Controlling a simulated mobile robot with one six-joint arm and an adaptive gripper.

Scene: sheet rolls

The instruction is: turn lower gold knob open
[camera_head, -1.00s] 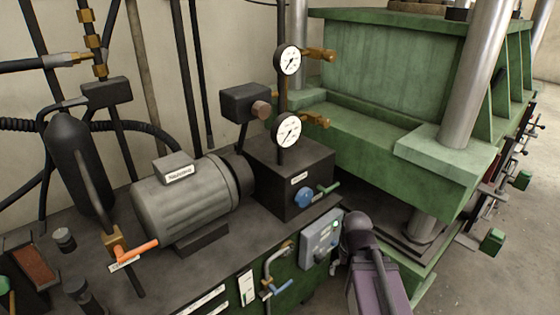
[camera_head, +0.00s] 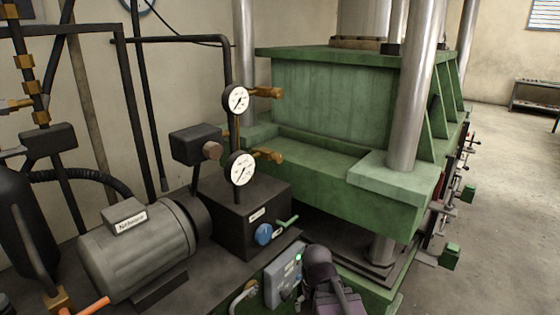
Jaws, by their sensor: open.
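The lower gold knob (camera_head: 268,156) sits to the right of the lower white gauge (camera_head: 242,168), in front of the green press. It is a small brass-coloured fitting that points to the right. A similar upper gold knob (camera_head: 265,92) sits beside the upper gauge (camera_head: 236,100). No gripper fingers show. Only a dark, rounded and purplish part, which looks like my own arm, shows at the bottom, below and to the right of the knobs and apart from them.
A dark box (camera_head: 235,225) with a blue knob (camera_head: 264,234) and a green lever stands below the gauges. A grey motor (camera_head: 140,248) is at left. A grey control box (camera_head: 284,276) is in front. The green press (camera_head: 330,105) fills the middle. Open floor (camera_head: 500,200) is at right.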

